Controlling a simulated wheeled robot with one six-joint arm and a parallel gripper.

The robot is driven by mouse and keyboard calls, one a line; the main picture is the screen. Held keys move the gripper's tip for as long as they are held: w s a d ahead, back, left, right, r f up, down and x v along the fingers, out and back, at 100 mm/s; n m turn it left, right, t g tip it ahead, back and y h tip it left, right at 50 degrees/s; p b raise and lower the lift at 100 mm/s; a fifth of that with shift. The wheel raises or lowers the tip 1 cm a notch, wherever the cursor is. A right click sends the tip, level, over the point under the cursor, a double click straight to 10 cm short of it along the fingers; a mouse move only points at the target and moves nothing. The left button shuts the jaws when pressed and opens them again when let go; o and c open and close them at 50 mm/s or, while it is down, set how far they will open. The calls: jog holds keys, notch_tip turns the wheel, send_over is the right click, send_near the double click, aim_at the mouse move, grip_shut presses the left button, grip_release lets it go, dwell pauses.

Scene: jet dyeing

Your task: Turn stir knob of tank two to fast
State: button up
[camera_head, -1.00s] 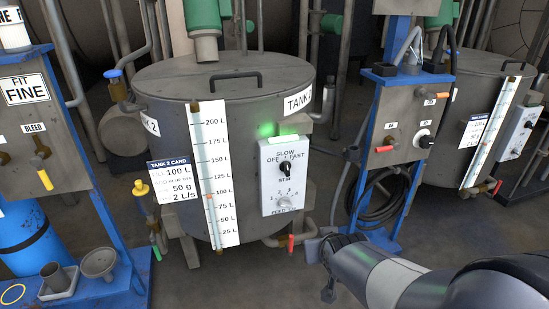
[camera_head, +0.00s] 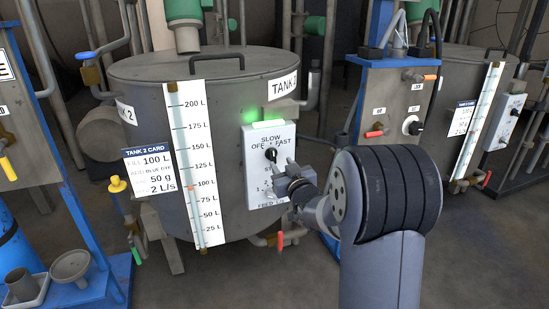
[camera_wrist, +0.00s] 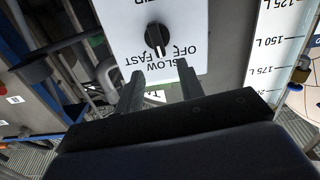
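Tank two (camera_head: 150,95) is a grey drum with a white control box (camera_head: 256,140) on its front. The box's black stir knob (camera_head: 270,154) sits under the OFF, SLOW and FAST labels. It also shows in the wrist view (camera_wrist: 157,38), where the labels are upside down and its white mark seems to point toward SLOW. My gripper (camera_head: 283,168) is in front of the box, close to the knob. In the wrist view my gripper (camera_wrist: 160,66) is open, its two fingers apart and empty, short of the knob. My gripper and arm partly hide the feed dial below.
A green lamp (camera_head: 268,123) glows on top of the control box. A blue-framed panel (camera_head: 388,100) with a red lever stands to the right. A white level scale (camera_head: 196,150) and the tank card (camera_head: 150,172) are left of the box. Pipes and a red-handled valve (camera_head: 280,241) lie below.

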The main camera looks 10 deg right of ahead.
aim_at(274, 153)
jog(key=w, duration=0.5)
jog(key=w+a+b, duration=0.1)
jog(key=w, duration=0.1)
jog(key=shift+w, duration=0.2)
grip_shut()
